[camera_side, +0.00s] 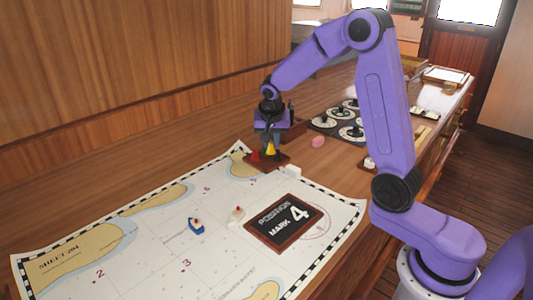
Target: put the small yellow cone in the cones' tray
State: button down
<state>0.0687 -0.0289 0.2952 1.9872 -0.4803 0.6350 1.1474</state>
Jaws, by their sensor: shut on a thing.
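My gripper (271,138) is shut on the small yellow cone (271,149). The cone is over a brown wooden tray (277,164) at the far edge of the chart. A red cone (255,156) and a dark cone, hard to make out, are in this tray next to the yellow one. I cannot tell whether the yellow cone touches the tray or hangs just above it.
The chart (130,245) bears a blue boat (196,227), a pale boat (236,215) and a dark "Position Mark 4" plaque (290,222). A white block (293,171), a pink block (319,141) and a board of round dials (325,122) are near the tray.

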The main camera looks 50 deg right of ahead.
jog(key=shift+w+d+f, duration=0.1)
jog(key=shift+w+f, duration=0.8)
jog(key=shift+f, duration=0.2)
jog(key=shift+w+f, duration=0.15)
jog(key=shift+f, duration=1.5)
jog(key=shift+f, duration=0.1)
jog(key=c, duration=1.1)
grip_release()
jog(key=shift+o, duration=0.2)
